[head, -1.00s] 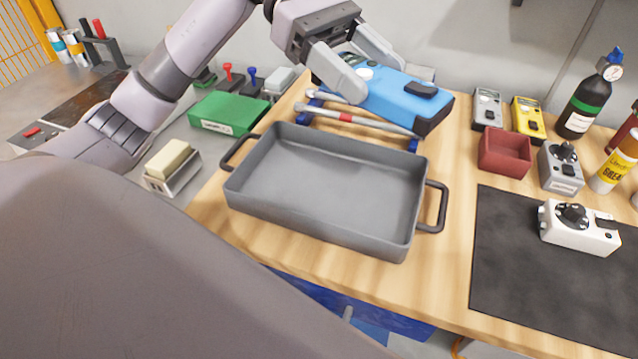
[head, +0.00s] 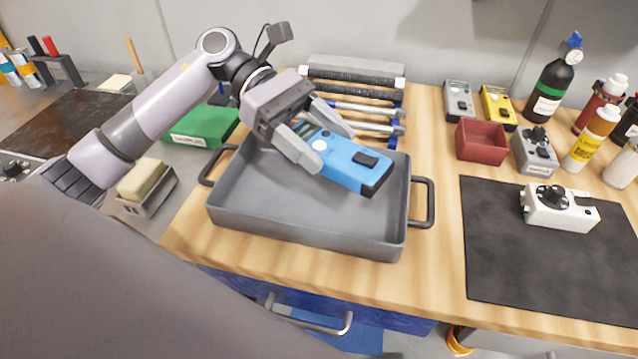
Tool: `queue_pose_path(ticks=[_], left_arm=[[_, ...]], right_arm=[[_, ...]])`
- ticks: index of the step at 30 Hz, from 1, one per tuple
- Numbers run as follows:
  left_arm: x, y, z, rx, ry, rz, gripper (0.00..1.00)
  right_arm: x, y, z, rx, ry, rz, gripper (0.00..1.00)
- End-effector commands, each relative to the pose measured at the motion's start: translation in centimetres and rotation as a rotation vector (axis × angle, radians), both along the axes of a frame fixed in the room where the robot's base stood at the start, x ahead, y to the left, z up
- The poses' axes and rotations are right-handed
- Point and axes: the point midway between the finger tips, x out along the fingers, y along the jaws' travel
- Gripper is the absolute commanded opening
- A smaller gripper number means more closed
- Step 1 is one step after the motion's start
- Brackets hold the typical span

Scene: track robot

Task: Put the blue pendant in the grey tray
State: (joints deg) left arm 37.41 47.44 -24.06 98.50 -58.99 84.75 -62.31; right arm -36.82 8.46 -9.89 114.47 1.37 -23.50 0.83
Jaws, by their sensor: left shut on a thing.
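The blue pendant (head: 352,166) is a blue box-shaped handset with black parts and a pale round knob. My left gripper (head: 318,138) is shut on its left end. The pendant is tilted, with its right end lower, over the inside of the grey tray (head: 265,204). I cannot tell whether it touches the tray floor. The tray is a rectangular pan with a handle at each side, on the wooden bench top. The pendant and gripper hide part of the tray's back wall. My right gripper is not in view.
Behind the tray lie several wrenches (head: 360,108) and a rack. A red bin (head: 481,140), meters, a grey control box (head: 535,150) and bottles stand at the back right. A white control box (head: 560,208) sits on a black mat (head: 530,262). A green case (head: 203,126) lies left.

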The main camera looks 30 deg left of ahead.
Motion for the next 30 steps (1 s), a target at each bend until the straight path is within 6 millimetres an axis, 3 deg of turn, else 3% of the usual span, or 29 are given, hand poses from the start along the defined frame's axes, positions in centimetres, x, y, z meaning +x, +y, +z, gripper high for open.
queue_pose_path(ticks=[4,11,18,30], left_arm=[[0.0,0.0,-3.2,-0.002,0.004,0.001,0.25],[0.0,0.0,-5.3,-0.003,0.001,0.000,0.25],[0.0,0.0,-8.7,-0.003,0.001,0.001,0.25],[0.0,0.0,-9.5,-0.002,-0.002,0.000,0.25]], right_arm=[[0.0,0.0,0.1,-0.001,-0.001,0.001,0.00],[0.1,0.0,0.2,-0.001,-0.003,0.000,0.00],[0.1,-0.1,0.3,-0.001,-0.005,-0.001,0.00],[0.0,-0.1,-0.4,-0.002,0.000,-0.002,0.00]])
